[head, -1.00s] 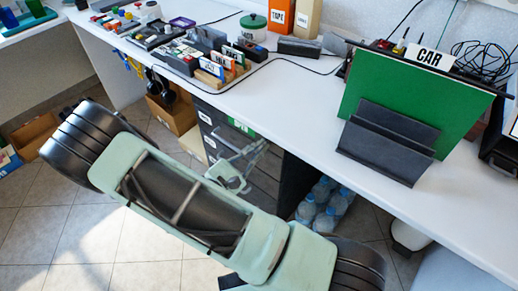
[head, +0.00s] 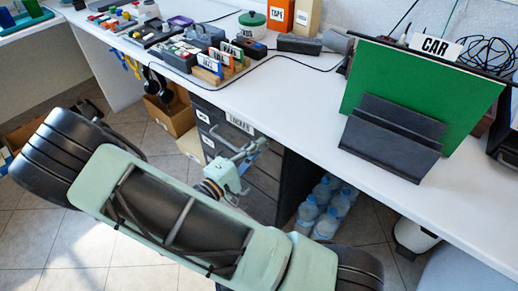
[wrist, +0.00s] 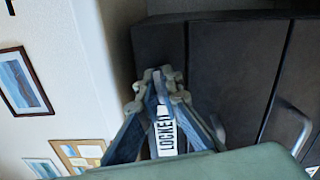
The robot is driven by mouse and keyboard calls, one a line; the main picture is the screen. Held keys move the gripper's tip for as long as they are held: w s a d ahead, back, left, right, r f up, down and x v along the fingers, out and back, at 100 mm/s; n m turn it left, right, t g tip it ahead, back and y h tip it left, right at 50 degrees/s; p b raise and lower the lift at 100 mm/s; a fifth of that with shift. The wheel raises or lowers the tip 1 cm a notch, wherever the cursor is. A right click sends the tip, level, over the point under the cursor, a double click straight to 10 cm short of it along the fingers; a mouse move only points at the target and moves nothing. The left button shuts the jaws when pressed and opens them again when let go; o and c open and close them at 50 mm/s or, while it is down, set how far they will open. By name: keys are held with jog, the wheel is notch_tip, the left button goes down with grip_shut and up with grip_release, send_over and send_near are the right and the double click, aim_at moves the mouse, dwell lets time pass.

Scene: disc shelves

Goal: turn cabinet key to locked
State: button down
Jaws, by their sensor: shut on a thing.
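The dark cabinet (head: 262,182) stands under the white desk, with drawer fronts and bar handles. In the head view a small white label (head: 239,123) with dark letters sits at its top edge, too small to read surely. In the wrist view the cabinet (wrist: 230,60) fills the right side, and a white label (wrist: 167,130) reading LOCKED shows between my finger links. My gripper (head: 262,145) is at the upper part of the cabinet front. In the wrist view its fingertips (wrist: 165,82) are closed together on something small. The key itself is hidden by the fingers.
The white desk (head: 300,95) overhangs the cabinet just above my gripper. A green board (head: 415,80) in a dark holder stands on it. Water bottles (head: 322,205) stand right of the cabinet, and a cardboard box (head: 172,118) left. Open floor lies around my arm.

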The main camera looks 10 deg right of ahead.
jog(key=shift+f+m+b, duration=0.1)
jog(key=shift+m+b, duration=0.3)
jog(key=shift+m, duration=0.6)
jog(key=c, duration=2.1)
grip_release()
jog(key=shift+a, duration=0.15)
jog(key=v, duration=1.2)
